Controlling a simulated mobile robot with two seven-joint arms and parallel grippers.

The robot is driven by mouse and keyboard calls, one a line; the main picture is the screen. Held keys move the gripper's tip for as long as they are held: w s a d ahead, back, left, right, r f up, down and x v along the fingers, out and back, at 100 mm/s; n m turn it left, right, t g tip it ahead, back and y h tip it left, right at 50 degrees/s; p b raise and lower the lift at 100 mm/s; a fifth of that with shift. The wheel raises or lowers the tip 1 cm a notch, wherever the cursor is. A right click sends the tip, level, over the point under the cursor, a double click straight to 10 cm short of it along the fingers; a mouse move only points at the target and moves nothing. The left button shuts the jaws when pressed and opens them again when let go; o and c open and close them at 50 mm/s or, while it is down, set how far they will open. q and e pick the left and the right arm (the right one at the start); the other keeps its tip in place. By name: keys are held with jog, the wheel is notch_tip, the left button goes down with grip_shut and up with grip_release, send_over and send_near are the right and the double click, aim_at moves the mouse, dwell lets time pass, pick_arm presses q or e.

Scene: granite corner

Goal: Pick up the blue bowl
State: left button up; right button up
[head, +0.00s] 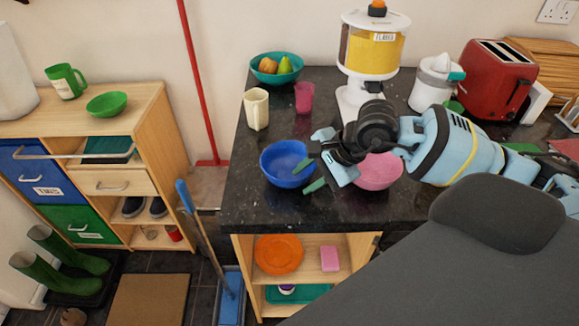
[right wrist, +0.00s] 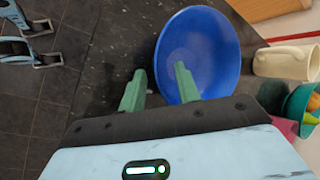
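The blue bowl (head: 281,158) stands upright on the dark counter near its front left part; it fills the upper middle of the right wrist view (right wrist: 205,45). My right gripper (head: 308,176) is open and empty at the bowl's right side. In the right wrist view, one green finger of it (right wrist: 159,82) overlaps the bowl and the other lies outside the rim. I cannot tell if either finger touches the bowl. My left gripper (right wrist: 12,29) shows only at the upper left of the right wrist view, over the floor, with its fingers apart.
A pink bowl (head: 378,174) sits right of the blue bowl, partly behind my right gripper. A cream mug (head: 256,110), a pink cup (head: 304,98) and a teal fruit bowl (head: 270,79) stand behind. The dark counter (head: 248,208) is bare at its front left.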

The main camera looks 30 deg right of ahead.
grip_shut()
jog(key=shift+r, duration=0.1)
